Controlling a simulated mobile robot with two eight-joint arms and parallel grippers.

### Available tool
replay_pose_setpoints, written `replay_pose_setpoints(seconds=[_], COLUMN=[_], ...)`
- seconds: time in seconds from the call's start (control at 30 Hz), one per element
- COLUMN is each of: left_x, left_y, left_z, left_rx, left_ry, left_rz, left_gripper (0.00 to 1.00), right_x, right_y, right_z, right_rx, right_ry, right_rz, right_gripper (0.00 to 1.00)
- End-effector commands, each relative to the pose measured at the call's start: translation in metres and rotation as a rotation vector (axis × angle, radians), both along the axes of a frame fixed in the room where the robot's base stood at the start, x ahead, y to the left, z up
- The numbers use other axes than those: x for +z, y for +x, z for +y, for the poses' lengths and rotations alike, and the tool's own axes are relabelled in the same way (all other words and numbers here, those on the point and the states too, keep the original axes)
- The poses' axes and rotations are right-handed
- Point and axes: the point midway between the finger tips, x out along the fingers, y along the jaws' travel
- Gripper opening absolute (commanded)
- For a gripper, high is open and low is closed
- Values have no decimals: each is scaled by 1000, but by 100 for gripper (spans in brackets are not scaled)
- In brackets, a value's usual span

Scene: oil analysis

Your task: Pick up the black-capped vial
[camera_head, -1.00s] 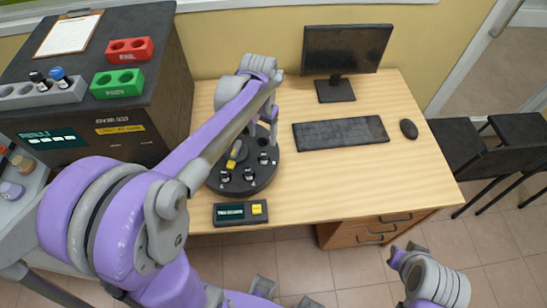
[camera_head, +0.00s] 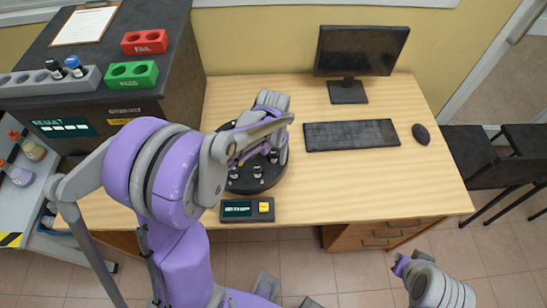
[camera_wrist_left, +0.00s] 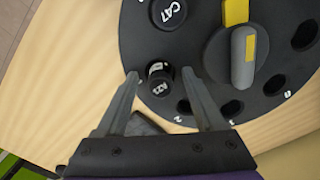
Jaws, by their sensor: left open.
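A black-capped vial marked AZ1 (camera_wrist_left: 158,82) sits upright in a hole of the round black rotor (camera_wrist_left: 140,45), near its rim, in the left wrist view. My left gripper (camera_wrist_left: 160,74) is open, with one finger on each side of this vial and visible gaps to both. Another black-capped vial, marked CA7 (camera_wrist_left: 170,12), sits in the rotor at the top. In the head view the rotor (camera_head: 240,186) is partly hidden by my left arm, and the left fingertips are hard to make out. A further black-capped vial (camera_head: 54,69) stands in the grey rack (camera_head: 28,88).
A yellow and grey knob (camera_wrist_left: 238,45) rises from the rotor's middle. A small display box (camera_head: 247,209) stands in front of it. A keyboard (camera_head: 351,135), mouse (camera_head: 421,134) and monitor (camera_head: 362,50) are to the right. A blue-capped vial (camera_head: 74,66) is in the grey rack.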

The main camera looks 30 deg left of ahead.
Motion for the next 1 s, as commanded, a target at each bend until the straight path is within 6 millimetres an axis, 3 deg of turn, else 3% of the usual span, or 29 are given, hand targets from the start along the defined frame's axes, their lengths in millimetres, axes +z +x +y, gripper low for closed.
replay_pose_setpoints(seconds=[0.1,0.5,0.83,1.0], left_x=[0,1,2,22], left_y=[0,0,0,0], left_z=[0,0,0,0], left_rx=[0,0,0,1], left_ry=[0,0,0,0], left_rz=[0,0,0,-1], left_gripper=[70,0,0,0], right_x=[0,0,0,3], right_y=[0,0,0,1], right_z=[0,0,0,0], right_rx=[0,0,0,0], right_ry=[0,0,0,0], right_rz=[0,0,0,-2], right_gripper=[0,0,0,0])
